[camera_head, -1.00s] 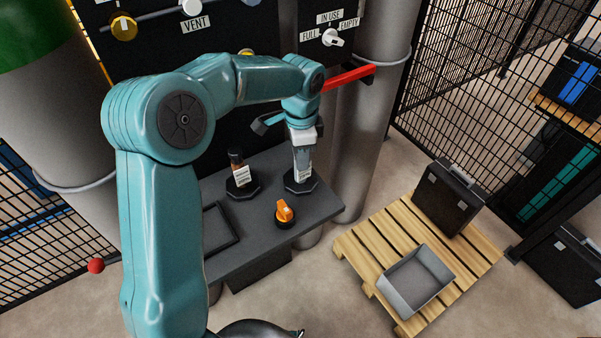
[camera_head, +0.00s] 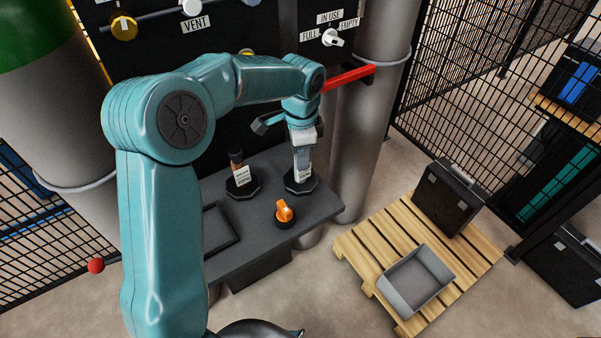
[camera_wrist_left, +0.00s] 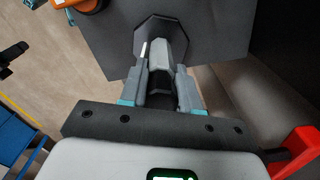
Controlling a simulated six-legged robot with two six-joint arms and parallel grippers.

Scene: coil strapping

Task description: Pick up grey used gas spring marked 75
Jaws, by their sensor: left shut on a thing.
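A grey gas spring (camera_wrist_left: 155,50) stands upright in a black octagonal holder (camera_head: 301,185) on the dark bench. Its pale label shows low on its body in the head view, but I cannot read the mark. My left gripper (camera_head: 303,154) points down from above and is shut on the spring. In the left wrist view, the two fingers of this gripper (camera_wrist_left: 162,92) flank the spring, and its lower end is at the holder. The fingers hide part of the spring. My right gripper is not in view.
A brown-topped labelled cylinder (camera_head: 238,166) stands in another holder to the left. An orange knob (camera_head: 284,211) sits at the bench front. A red bar (camera_head: 347,78) juts out near my wrist. A grey tray (camera_head: 415,279) and black case (camera_head: 447,198) rest on a pallet (camera_head: 350,251).

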